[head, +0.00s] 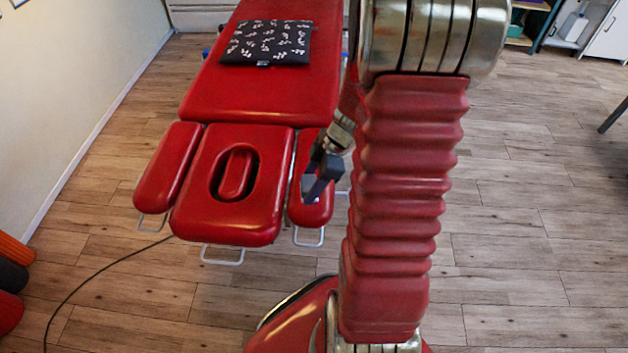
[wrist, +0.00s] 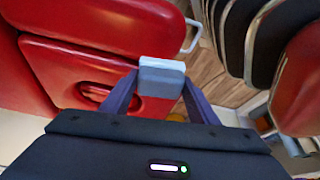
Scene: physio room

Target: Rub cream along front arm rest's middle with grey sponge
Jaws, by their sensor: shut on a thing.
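My gripper (head: 318,183) is shut on the grey sponge (wrist: 161,76), a small pale block between the fingertips in the wrist view. In the head view the gripper is over the right-hand red arm rest (head: 312,212), beside the head part (head: 210,215) with its oval opening. The gripper hides part of that arm rest; I cannot tell whether the sponge touches it. The other red arm rest (head: 168,168) is on the left of the head part. The wrist view shows red padding (wrist: 60,62) beyond the sponge. I cannot make out any cream.
A dark patterned cushion (head: 268,43) lies on the red couch (head: 255,95). Metal handles (head: 222,255) stick out at its near end. A black cable (head: 95,270) crosses the wooden floor. Rolls (head: 12,280) lie at the far left. The floor at right is mostly clear.

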